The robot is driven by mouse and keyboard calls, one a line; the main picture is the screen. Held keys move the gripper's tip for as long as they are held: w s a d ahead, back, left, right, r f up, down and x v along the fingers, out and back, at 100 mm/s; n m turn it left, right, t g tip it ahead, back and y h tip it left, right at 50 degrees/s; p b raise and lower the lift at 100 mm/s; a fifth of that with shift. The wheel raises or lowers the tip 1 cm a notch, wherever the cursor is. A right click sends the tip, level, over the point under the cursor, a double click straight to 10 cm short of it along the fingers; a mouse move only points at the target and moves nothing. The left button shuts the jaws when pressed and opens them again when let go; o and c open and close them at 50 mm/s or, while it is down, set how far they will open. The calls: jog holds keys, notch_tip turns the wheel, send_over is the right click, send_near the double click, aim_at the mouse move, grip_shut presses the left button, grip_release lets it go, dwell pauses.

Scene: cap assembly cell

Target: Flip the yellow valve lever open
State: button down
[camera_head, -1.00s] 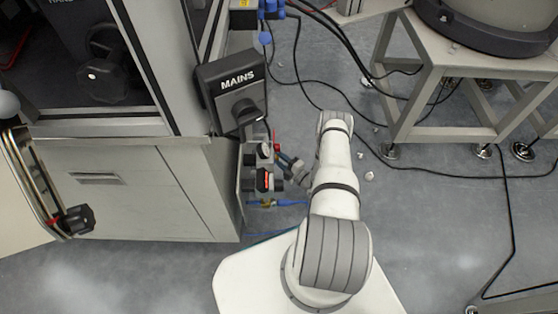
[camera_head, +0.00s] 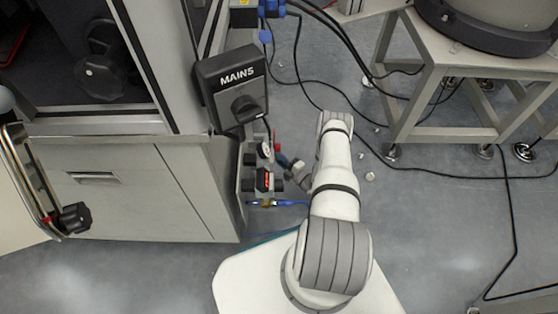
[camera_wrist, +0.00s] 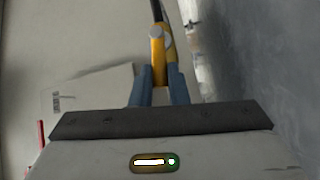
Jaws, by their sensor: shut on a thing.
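The yellow valve lever (camera_wrist: 157,48) shows at the top middle of the wrist view, with a round pale pivot or bolt head on it. Its lower end reaches down between the two blue fingers of my gripper (camera_wrist: 161,85), which are shut on it. In the head view my gripper (camera_head: 284,160) is at the fittings panel on the cabinet's right side, left of my arm. I cannot make out the lever there. The lever's exact angle to its pipe is unclear.
A black MAINS switch box (camera_head: 232,87) stands just above the panel. A red-marked black fitting (camera_head: 264,180) and a blue hose (camera_head: 290,203) are close below my gripper. The grey cabinet (camera_head: 110,190) is left; a metal stand (camera_head: 432,105) and floor cables are right.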

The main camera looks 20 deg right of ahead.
jog(key=f+n+b, duration=0.1)
jog(key=b, duration=0.1)
jog(key=shift+t+y+b, duration=0.4)
jog(key=shift+r, duration=0.1)
jog(key=c, duration=1.4)
grip_release()
jog(key=p+v, duration=0.2)
jog(key=v, duration=0.5)
jog(key=shift+s, duration=0.35)
